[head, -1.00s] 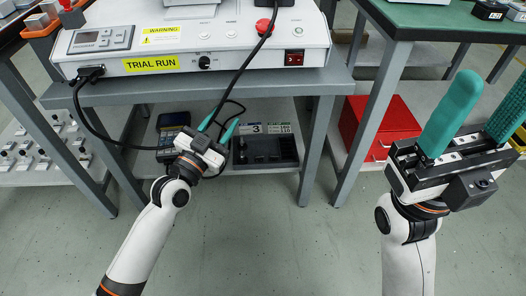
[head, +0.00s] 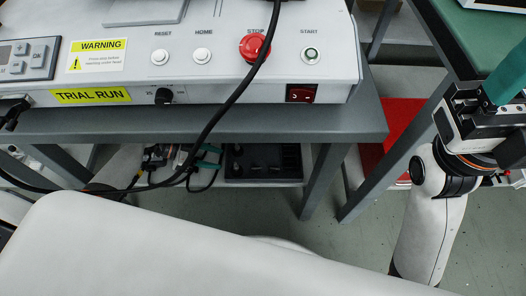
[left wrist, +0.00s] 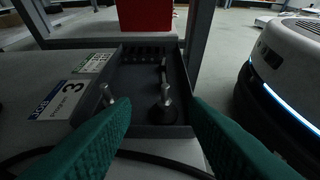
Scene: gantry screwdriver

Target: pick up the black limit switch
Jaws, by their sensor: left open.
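A black tray (left wrist: 152,129) lies on the shelf under the bench; it also shows in the head view (head: 262,179). In the left wrist view two dark parts with metal stems stand inside it, one right of centre (left wrist: 167,108) and one at left (left wrist: 108,96). I cannot tell for sure which is the black limit switch. My left gripper (left wrist: 160,104) is open and empty, its green fingers apart at the tray's near end, with both parts ahead between them. In the head view it (head: 210,158) is partly hidden under the bench.
The control bench (head: 200,122) overhangs the shelf. A black cable (head: 222,112) hangs down in front of it.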

